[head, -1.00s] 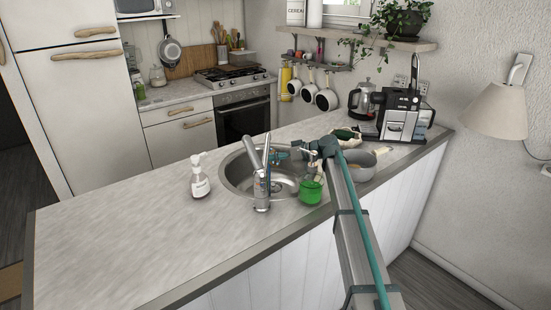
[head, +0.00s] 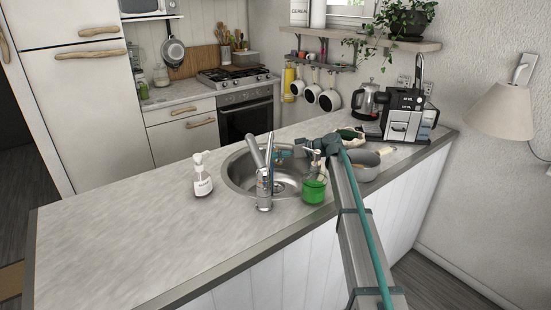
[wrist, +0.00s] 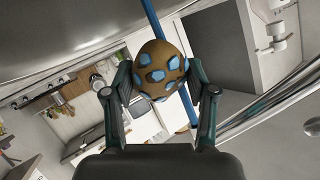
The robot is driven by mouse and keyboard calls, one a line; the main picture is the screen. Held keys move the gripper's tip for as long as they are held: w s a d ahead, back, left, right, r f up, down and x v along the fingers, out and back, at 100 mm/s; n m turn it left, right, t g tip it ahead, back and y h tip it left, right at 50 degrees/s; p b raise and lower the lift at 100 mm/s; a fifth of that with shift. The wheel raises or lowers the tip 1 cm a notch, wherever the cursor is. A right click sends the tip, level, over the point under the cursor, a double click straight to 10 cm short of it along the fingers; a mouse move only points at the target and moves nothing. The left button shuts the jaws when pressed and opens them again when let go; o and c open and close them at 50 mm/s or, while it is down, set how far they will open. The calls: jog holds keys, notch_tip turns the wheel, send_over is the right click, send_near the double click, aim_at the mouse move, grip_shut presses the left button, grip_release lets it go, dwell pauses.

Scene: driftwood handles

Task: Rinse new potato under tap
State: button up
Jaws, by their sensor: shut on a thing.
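The new potato (wrist: 160,70) is brown with several blue patches, seen in the wrist view between the fingers. My gripper (wrist: 161,80) is shut on it, one finger on each side. A thin blue line runs behind the potato; I cannot tell for sure whether it is water. In the head view my gripper (head: 286,151) is over the right part of the round steel sink (head: 233,180), beside the tap (head: 264,188). The potato cannot be made out in the head view.
A green soap container (head: 314,190) stands at the sink's front right, close to my arm. A white pump bottle (head: 202,182) stands left of the sink. A grey pot (head: 363,172) and a coffee machine (head: 404,115) are to the right. The left counter (head: 120,225) is clear.

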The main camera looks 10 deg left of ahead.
jog(key=shift+s, duration=0.5)
jog(key=shift+w+b, duration=0.2)
jog(key=shift+b, duration=0.2)
jog(key=shift+w+b, duration=0.3)
jog(key=shift+w, duration=0.15)
jog(key=shift+s, duration=0.2)
jog(key=shift+s+b, duration=0.4)
jog(key=shift+s, duration=0.05)
jog(key=shift+w, duration=0.15)
jog(key=shift+w+b, duration=0.45)
jog(key=shift+w, duration=0.05)
jog(key=shift+s, duration=0.15)
